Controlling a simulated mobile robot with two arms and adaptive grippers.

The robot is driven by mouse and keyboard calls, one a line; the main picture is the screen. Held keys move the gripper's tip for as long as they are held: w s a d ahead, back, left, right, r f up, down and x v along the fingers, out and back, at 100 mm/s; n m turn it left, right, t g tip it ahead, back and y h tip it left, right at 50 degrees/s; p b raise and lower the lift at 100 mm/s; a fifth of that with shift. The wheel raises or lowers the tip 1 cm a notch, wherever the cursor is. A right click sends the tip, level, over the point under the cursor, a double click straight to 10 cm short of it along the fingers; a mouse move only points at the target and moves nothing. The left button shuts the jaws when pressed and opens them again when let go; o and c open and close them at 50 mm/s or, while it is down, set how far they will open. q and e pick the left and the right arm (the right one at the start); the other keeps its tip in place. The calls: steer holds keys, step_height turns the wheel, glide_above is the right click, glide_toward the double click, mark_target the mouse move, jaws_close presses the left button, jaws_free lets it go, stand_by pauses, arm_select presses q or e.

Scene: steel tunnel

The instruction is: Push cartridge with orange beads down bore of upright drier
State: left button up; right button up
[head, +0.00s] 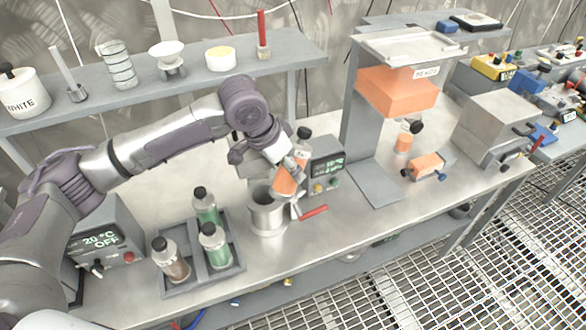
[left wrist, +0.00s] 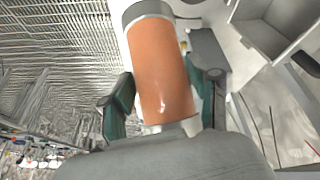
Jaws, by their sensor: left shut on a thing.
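The cartridge with orange beads (head: 284,184) is a clear tube with a dark cap at its upper end. My left gripper (head: 290,162) is shut on it and holds it tilted, close over the upright drier (head: 267,218). The drier is a steel cylinder with an open bore at its top and a red-handled lever at its right. The cartridge's lower end is near the bore's rim; I cannot tell whether it is inside. In the left wrist view, the orange cartridge (left wrist: 162,70) sits between the two green-padded fingers. My right gripper is not in view.
A grey rack (head: 225,262) with green and brown bottles stands left of the drier. A small control box (head: 327,165) stands behind it. A bead hopper (head: 398,90) stands at right, with another orange bottle (head: 403,143) below it. A shelf (head: 200,85) runs behind.

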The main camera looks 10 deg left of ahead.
arm_select(q)
steer(key=w+a+f+p, duration=0.4)
steer(key=a+f, duration=0.2)
steer(key=f, duration=0.2)
steer(key=o, duration=1.5)
steer(key=shift+s, duration=0.1)
steer(key=shift+c, duration=0.2)
